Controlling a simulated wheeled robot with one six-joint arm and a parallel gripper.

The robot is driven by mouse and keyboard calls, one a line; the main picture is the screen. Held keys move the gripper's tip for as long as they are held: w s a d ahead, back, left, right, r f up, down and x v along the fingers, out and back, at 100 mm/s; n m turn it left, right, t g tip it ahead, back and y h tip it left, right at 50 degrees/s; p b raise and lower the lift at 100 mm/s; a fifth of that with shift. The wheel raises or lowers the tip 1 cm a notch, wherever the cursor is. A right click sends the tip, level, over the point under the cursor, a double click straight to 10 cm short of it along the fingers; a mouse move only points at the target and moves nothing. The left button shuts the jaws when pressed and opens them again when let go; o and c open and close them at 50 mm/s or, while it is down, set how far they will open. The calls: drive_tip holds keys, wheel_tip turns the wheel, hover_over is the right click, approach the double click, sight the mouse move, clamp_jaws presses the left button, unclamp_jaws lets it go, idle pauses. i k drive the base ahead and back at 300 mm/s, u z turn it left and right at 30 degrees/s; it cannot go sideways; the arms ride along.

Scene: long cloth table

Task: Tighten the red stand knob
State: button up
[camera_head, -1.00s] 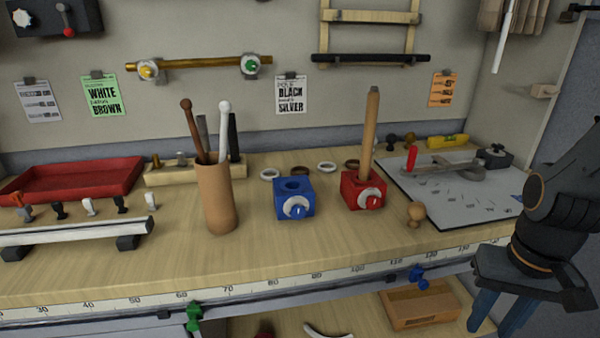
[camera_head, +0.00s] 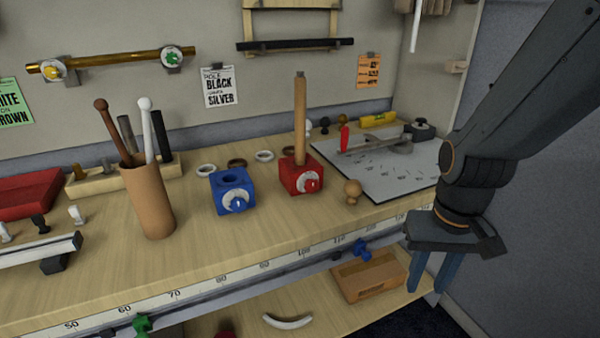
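The red stand (camera_head: 293,184) is a small block on the bench with an upright wooden rod (camera_head: 300,118) in it. Its knob (camera_head: 311,185) is on the front face, a pale disc with a red centre. My gripper (camera_head: 427,283) hangs at the right, beyond the bench's front edge, with two blue fingers pointing down. The fingers are apart with nothing between them. It is to the right of and nearer than the red stand, well clear of it.
The blue stand (camera_head: 228,204) with an empty hole sits left of the red one. A wooden knob (camera_head: 352,189) stands close to its right, before a paper board (camera_head: 375,170) with tools. A brown cup (camera_head: 148,207) of rods is further left. Below is a shelf with a wooden box (camera_head: 370,291).

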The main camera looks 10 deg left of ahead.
sight(311, 186)
drive_tip(key=z, duration=1.55)
drive_tip(key=k, duration=0.35)
drive_tip(key=u, duration=0.9)
